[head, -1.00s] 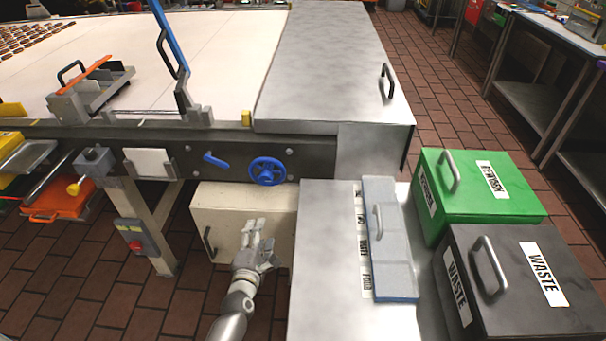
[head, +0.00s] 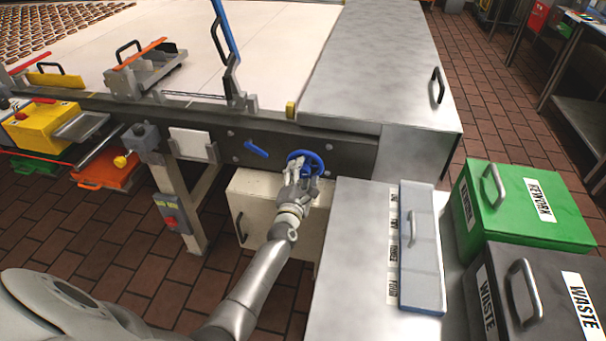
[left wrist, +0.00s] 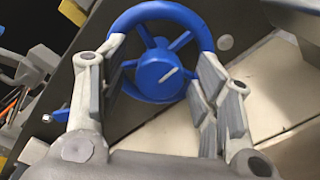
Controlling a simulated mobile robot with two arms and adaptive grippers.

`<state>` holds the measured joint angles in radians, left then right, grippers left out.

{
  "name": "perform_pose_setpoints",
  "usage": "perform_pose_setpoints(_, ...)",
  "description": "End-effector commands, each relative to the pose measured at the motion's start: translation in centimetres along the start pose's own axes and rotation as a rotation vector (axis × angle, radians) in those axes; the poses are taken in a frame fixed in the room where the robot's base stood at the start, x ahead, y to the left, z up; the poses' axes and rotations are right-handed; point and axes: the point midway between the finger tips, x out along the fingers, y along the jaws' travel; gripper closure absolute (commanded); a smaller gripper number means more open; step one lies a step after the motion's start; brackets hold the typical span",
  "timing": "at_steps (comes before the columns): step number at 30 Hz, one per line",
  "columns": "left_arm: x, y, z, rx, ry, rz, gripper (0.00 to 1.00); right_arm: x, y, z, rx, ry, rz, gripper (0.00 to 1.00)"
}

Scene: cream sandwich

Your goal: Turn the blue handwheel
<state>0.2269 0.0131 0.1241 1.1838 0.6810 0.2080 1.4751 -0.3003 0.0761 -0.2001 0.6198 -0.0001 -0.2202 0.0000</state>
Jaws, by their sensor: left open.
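The blue handwheel (head: 305,157) is mounted on the dark side rail of the conveyor. My left gripper (head: 300,172) is right in front of it and covers its lower part in the head view. In the left wrist view the handwheel (left wrist: 160,68) has a round hub with a white mark, spokes and a rim. The open fingers of my left gripper (left wrist: 160,85) stand on either side of the hub, over the lower rim. I cannot tell whether they touch the wheel. My right gripper is in neither view.
A blue lever (head: 256,149) sits on the rail left of the wheel. A cream box (head: 255,205) stands below it. A steel counter (head: 360,240) with a grey-blue lidded panel is at the right, beside the green rework bin (head: 510,215) and dark waste bin (head: 545,300).

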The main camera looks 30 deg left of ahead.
Motion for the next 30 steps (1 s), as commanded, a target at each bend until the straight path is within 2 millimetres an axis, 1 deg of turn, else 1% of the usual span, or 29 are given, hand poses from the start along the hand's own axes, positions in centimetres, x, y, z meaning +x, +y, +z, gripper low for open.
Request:
perform_pose_setpoints(3,0.45,-0.02,0.0,0.0,0.0,-0.001,0.42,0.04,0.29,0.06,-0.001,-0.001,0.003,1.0)
perform_pose_setpoints(11,0.5,0.0,0.02,0.001,0.0,-0.001,0.42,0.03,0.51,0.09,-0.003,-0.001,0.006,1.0)
perform_pose_setpoints(21,0.48,-0.02,0.02,0.001,0.0,-0.001,0.85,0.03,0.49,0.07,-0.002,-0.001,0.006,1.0)
perform_pose_setpoints(22,0.48,-0.02,0.01,0.001,0.0,-0.001,0.87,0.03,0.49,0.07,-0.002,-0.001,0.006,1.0)
perform_pose_setpoints(30,0.47,-0.04,0.02,0.034,0.0,-0.001,0.87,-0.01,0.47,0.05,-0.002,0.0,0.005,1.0)
